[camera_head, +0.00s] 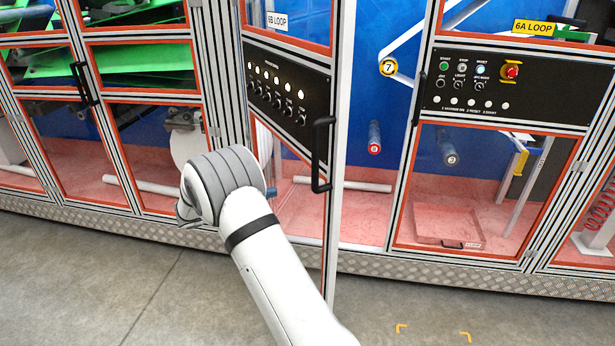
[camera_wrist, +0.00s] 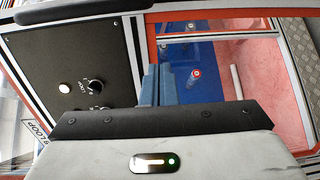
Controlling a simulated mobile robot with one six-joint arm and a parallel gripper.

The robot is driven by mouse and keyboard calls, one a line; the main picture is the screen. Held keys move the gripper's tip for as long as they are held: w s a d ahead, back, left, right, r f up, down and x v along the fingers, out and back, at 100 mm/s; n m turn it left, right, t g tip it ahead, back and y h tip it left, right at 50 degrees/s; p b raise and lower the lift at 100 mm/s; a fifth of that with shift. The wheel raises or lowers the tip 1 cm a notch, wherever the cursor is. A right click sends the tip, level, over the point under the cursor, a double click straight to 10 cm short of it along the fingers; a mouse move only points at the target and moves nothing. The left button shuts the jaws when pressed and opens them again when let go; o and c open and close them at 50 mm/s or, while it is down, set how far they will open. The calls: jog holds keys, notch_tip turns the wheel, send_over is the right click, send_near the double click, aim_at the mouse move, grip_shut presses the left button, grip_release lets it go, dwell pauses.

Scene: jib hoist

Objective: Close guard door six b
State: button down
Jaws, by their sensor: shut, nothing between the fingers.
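Guard door 6B (camera_head: 262,130), labelled "6B LOOP" (camera_head: 277,20), stands ajar, swung out toward me, with its free right edge away from the frame. It has orange-edged clear panes, a black control panel (camera_head: 285,95) and a black bar handle (camera_head: 322,155) near its free edge. In the head view my wrist is in front of the door's lower left part, and my gripper is mostly hidden behind it. In the wrist view my gripper (camera_wrist: 157,84) shows blue fingers, shut and empty, beside the door's black panel (camera_wrist: 75,60). Contact with the door cannot be told.
To the right is the 6A LOOP door (camera_head: 480,190) with its own button panel (camera_head: 505,87), looking closed. A closed door with a black handle (camera_head: 84,84) is on the left. A tread-plate plinth (camera_head: 440,272) runs along the bottom.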

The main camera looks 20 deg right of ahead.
aim_at(307, 179)
jog(key=shift+t, duration=0.3)
jog(key=shift+w+d+f+p, duration=0.1)
jog(key=shift+w+d+p, duration=0.6)
jog(key=shift+d, duration=1.5)
jog(key=shift+w+d+f+p, duration=0.15)
jog(key=shift+d+p, duration=0.9)
jog(key=shift+d, duration=1.15)
jog(key=shift+w+d+p, duration=0.5)
jog(key=shift+d+p, duration=0.4)
jog(key=shift+d, duration=1.3)
